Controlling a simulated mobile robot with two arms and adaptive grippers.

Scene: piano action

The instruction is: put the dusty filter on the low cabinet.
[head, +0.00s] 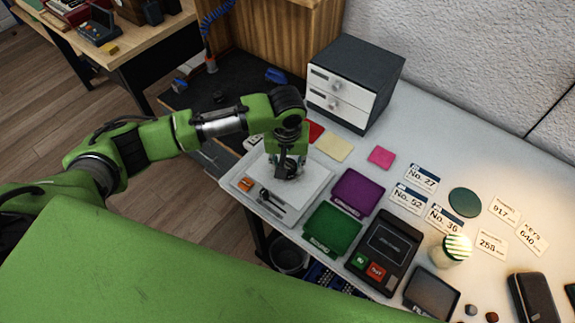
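My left gripper (287,172) points down over a white tray (237,183) at the left end of the light worktop. A small greyish, fuzzy-looking patch shows at its fingertips; it may be the dusty filter, but the gripper hides most of it. I cannot tell whether the fingers are shut on it. A low, dark-topped surface (245,82) behind my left arm may be the low cabinet; small blue items stand on it and my arm covers part of it. My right gripper is not in view.
Purple (357,192) and green (332,228) mats, a dark card terminal (385,250) and label cards fill the worktop to the right.

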